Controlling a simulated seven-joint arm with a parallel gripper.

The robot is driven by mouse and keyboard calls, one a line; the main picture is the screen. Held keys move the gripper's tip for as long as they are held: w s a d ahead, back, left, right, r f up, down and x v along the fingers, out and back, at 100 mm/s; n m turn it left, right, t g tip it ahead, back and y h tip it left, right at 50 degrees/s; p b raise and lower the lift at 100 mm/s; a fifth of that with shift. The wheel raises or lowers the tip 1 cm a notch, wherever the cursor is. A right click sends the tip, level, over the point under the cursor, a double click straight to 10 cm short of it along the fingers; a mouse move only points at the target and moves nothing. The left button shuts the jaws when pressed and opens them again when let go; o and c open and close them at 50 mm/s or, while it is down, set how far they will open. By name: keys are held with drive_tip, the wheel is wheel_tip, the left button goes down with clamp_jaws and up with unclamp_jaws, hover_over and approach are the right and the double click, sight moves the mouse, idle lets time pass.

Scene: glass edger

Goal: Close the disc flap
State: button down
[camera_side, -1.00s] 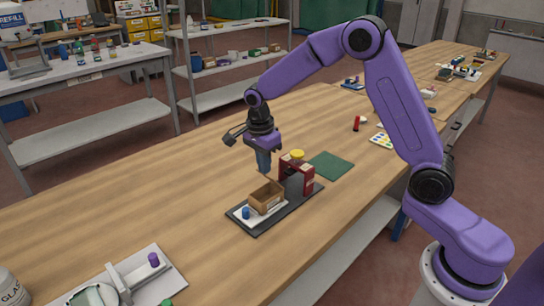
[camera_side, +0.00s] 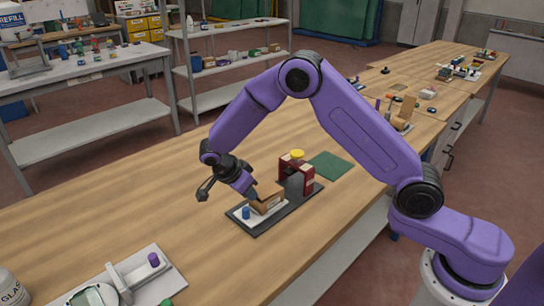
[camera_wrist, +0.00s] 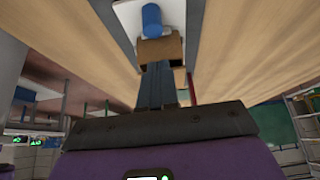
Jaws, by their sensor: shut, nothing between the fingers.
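The edger is a dark base plate (camera_side: 258,228) with a red and grey block (camera_side: 297,178) topped by a yellow knob (camera_side: 297,154). A small brown box-like part (camera_side: 268,202) sits on its white pad, with a blue cylinder (camera_side: 246,213) beside it. I cannot tell for sure which part is the disc flap. My gripper (camera_side: 254,195) is shut and empty, tilted, with its fingertips at the brown part. In the wrist view the fingertips (camera_wrist: 157,68) reach the brown part (camera_wrist: 161,48), with the blue cylinder (camera_wrist: 152,20) beyond. Contact is unclear.
A green mat (camera_side: 330,165) lies behind the edger. A white tray (camera_side: 165,267) with a grey device stands at the front left. A wooden stand (camera_side: 404,112) is further back on the right.

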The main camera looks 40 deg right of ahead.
drive_tip(key=shift+a+f, duration=0.1)
drive_tip(key=shift+f, duration=0.2)
drive_tip(key=shift+d, duration=0.2)
idle(0.4)
drive_tip(key=shift+d+r, duration=0.15)
drive_tip(key=shift+d, duration=0.45)
drive_tip(key=a+f+v, duration=0.1)
drive_tip(key=v, duration=1.1)
drive_tip(key=s+r+n+y, duration=0.2)
drive_tip(key=s+r+n, duration=0.2)
drive_tip(key=s+n, duration=0.35)
drive_tip(key=s+d+n+y, duration=0.1)
drive_tip(key=s+d+n, duration=0.2)
drive_tip(key=s+n, duration=0.4)
drive_tip(key=s+d+n+y, duration=0.2)
drive_tip(key=s+d+n, duration=0.2)
drive_tip(key=s+n, duration=0.4)
drive_tip(key=s+d+n+y, duration=0.1)
drive_tip(key=s+d+n, duration=0.2)
drive_tip(key=s+n, duration=0.5)
drive_tip(key=s, duration=0.4)
drive_tip(key=shift+d, duration=0.3)
